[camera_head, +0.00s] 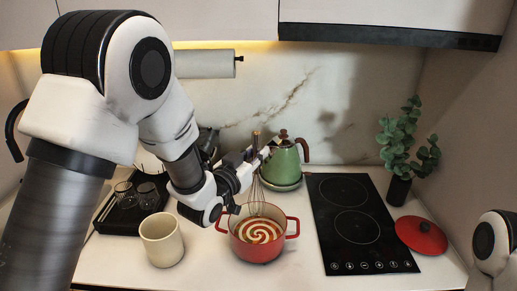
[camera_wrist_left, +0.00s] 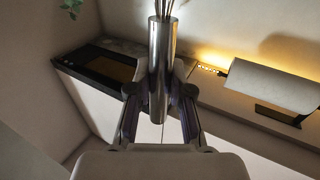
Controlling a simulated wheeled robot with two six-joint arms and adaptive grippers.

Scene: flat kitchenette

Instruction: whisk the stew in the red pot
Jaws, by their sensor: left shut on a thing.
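The red pot (camera_head: 262,250) stands on the counter left of the cooktop. It holds stew (camera_head: 258,231) with a red and cream swirl. My left gripper (camera_head: 256,158) is above and behind the pot, shut on the handle of the whisk (camera_head: 256,190). The whisk hangs wires down, roughly upright, its lower end at the far side of the stew; I cannot tell whether it touches the stew. In the left wrist view the metal whisk handle (camera_wrist_left: 160,60) sits between the fingers (camera_wrist_left: 160,105). My right gripper is out of view.
A cream mug (camera_head: 161,240) stands left of the pot, close to my left arm. A black tray (camera_head: 108,218) with glasses is further left. A green kettle (camera_head: 283,162) stands behind the pot. The black cooktop (camera_head: 358,225), a red lid (camera_head: 420,236) and a plant (camera_head: 408,150) are right.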

